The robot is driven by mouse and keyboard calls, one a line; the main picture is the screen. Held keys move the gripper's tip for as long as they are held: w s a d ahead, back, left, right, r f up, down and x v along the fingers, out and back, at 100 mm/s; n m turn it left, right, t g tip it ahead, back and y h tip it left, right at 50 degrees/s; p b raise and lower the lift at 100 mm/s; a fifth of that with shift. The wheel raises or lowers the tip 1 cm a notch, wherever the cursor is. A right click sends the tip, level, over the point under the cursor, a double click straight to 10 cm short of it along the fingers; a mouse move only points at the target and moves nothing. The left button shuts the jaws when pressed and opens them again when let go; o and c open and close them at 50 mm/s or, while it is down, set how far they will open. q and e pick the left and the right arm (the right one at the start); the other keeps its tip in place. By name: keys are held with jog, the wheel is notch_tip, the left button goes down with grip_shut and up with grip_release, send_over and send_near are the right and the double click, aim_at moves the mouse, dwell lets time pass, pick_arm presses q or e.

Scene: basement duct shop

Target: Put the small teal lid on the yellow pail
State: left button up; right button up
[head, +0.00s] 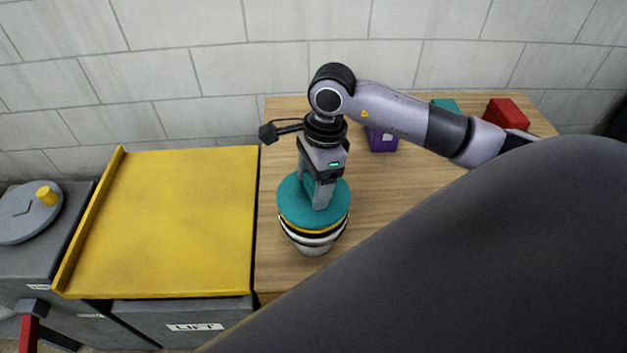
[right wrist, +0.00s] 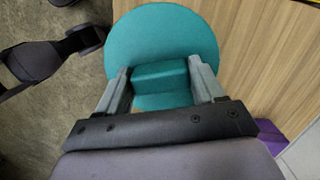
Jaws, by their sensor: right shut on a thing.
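The teal lid (head: 290,203) is a round disc with a block-shaped handle. My right gripper (head: 319,192) points down and is shut on that handle. In the right wrist view, the two fingers of my right gripper (right wrist: 161,78) stand on either side of the handle of the teal lid (right wrist: 160,35). The pail (head: 314,248) is directly below the lid at the table's left front, with yellow, black and pale bands showing. The lid covers its opening, and I cannot tell whether it rests fully on the rim. My left gripper is not in view.
The wooden table (head: 400,185) has a purple block (head: 381,140), a teal object (head: 445,104) and a red object (head: 506,113) towards the back. A yellow lift platform (head: 170,215) adjoins it on the left. A block wall stands behind. My own arm hides the right front.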

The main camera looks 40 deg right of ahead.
jog(key=shift+f+b, duration=0.6)
jog(key=shift+f, duration=0.05)
dwell(0.3)
jog(key=o, duration=0.8)
jog(key=shift+c, duration=0.2)
jog(key=shift+r+p, duration=0.5)
jog(key=shift+r, duration=0.15)
jog(key=shift+d+r+p, duration=0.15)
jog(key=shift+r+p, duration=0.3)
jog(key=shift+r, duration=0.25)
jog(key=shift+s+d+r+p, duration=0.15)
jog(key=shift+r+p, duration=0.45)
jog(key=shift+r, duration=0.4)
jog(key=shift+w+d+r+p, duration=0.15)
jog(key=shift+r+p, duration=0.45)
jog(key=shift+r, duration=0.35)
jog(key=r+p, duration=0.1)
jog(key=r, duration=0.2)
jog(key=r+p, duration=0.1)
jog(key=shift+s+d+r+p, duration=0.2)
jog(key=shift+d+r+p, duration=0.05)
jog(key=shift+d+p, duration=0.1)
